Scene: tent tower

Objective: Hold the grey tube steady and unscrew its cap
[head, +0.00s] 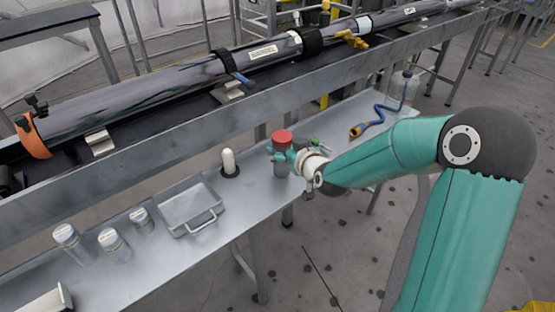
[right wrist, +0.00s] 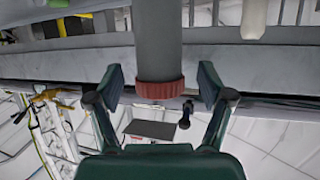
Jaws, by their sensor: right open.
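The grey tube (head: 281,169) stands upright on the metal bench with its red cap (head: 283,138) on top. My right gripper (head: 284,156) is at the tube's upper part, just below the cap, and partly hides the tube. In the right wrist view the grey tube (right wrist: 158,40) and the red cap (right wrist: 160,91) appear upside down. There the right gripper (right wrist: 160,78) is open, with one finger on each side of the tube and gaps showing between fingers and tube. My left gripper is in neither view.
A white rod on a dark base (head: 229,163) stands left of the tube. Further left are a metal tray (head: 178,208) and several capped jars (head: 113,243). A blue hose (head: 378,119) lies to the right. A long shiny cylinder (head: 200,75) runs along the back.

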